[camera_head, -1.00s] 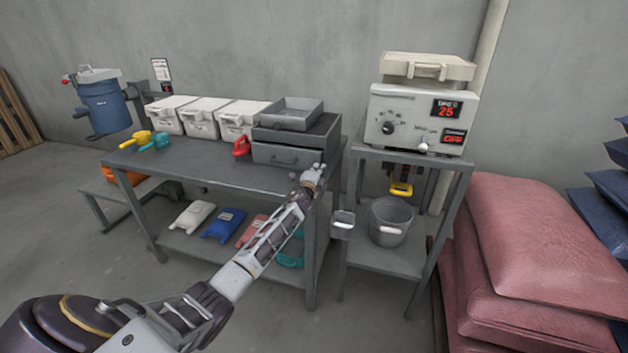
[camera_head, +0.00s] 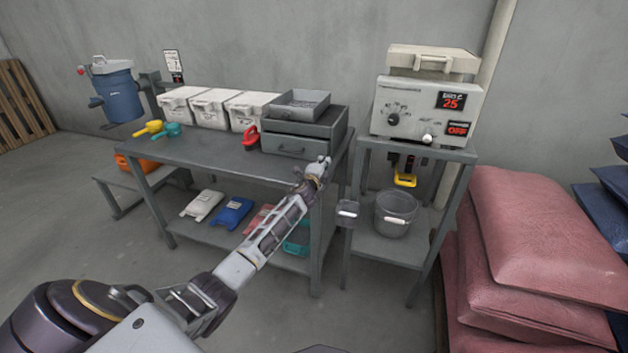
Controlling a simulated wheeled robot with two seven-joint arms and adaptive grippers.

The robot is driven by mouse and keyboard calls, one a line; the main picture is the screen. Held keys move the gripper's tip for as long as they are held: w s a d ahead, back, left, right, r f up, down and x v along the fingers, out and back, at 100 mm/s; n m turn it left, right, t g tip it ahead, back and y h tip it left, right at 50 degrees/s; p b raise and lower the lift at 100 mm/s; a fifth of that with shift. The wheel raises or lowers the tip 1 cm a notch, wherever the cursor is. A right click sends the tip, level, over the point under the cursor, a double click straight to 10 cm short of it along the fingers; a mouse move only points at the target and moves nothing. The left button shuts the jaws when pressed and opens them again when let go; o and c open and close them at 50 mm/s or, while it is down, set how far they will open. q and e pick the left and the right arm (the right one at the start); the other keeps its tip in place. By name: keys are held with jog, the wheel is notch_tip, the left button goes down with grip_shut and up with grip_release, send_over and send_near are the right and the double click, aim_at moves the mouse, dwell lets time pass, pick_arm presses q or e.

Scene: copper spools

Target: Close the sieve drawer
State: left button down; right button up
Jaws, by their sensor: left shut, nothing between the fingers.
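The sieve drawer (camera_head: 292,147) is a grey drawer with a bar handle on its front, low in a dark grey housing (camera_head: 338,132) at the right end of the workbench. Its front seems to stand a little forward of the housing; how far is hard to tell. My left gripper (camera_head: 321,167) is shut and empty. In the picture it is just right of and below the drawer front, near the bench's right front corner. I see no clear contact with the drawer. My right gripper is not in view.
A grey tray (camera_head: 299,104) sits on the housing. A red scoop (camera_head: 251,138) and white bins (camera_head: 211,107) stand left of it on the workbench (camera_head: 205,149). Right are a stand with a control box (camera_head: 424,108) and a pot (camera_head: 396,214). Pink sacks (camera_head: 545,225) fill the right.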

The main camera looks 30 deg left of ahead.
pick_arm(q)
jog(key=shift+s+f, duration=0.1)
jog(key=shift+s, duration=0.2)
jog(key=shift+s+d+r, duration=0.2)
jog(key=shift+s, duration=0.3)
jog(key=shift+s+a+f, duration=0.1)
jog(key=shift+f, duration=0.15)
jog(key=shift+s, duration=0.15)
jog(key=shift+s+d+r+p, duration=0.2)
jog(key=shift+s+p, duration=0.1)
jog(key=shift+s, duration=0.25)
jog(key=shift+v, duration=0.85)
jog(key=shift+p+v, duration=0.35)
jog(key=shift+v, duration=2.45)
jog(key=shift+s+d+f, duration=0.1)
jog(key=shift+s, duration=0.1)
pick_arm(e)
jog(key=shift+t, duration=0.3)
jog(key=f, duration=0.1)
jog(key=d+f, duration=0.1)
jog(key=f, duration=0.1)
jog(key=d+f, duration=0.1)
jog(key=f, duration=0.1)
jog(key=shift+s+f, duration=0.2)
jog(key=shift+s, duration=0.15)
